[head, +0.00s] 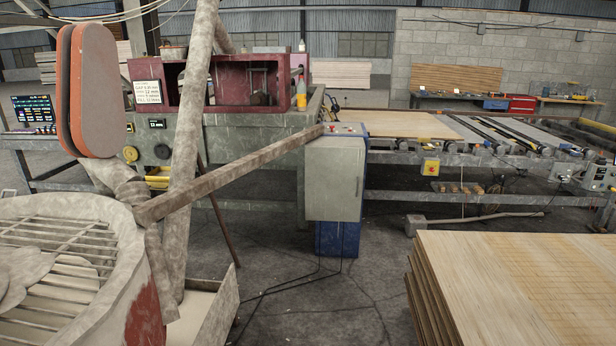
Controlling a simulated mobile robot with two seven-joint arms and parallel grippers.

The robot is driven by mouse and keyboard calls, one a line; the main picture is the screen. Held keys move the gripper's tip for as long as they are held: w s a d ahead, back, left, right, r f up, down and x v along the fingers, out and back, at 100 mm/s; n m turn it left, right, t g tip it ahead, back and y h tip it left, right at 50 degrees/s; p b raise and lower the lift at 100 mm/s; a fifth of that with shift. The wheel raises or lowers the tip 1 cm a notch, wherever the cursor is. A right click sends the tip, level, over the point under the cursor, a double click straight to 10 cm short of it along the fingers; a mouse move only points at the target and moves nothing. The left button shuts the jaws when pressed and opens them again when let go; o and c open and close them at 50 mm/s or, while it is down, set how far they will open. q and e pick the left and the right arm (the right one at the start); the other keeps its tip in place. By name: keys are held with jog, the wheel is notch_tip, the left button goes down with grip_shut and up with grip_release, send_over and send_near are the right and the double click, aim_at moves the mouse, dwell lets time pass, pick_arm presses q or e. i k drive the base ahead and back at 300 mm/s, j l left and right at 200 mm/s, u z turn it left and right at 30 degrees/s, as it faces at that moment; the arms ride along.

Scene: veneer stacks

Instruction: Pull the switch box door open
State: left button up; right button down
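The switch box (364,165) stands near the middle of the head view, on a blue base (337,238). Its light grey door (331,182) faces me and looks closed against the box. A small dark handle or latch shows near the door's right edge. Small buttons, one of them red, sit on top of the box. Neither of my grippers is in view.
A long beam (235,172) slants from the lower left up to the box's top left corner. A large round fan-like machine (75,245) fills the lower left. A veneer stack (510,290) stands at lower right.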

aim_at(334, 176)
jog(key=i+z, duration=0.25)
jog(key=i, duration=1.25)
jog(key=i+l, duration=0.2)
jog(key=i, duration=0.35)
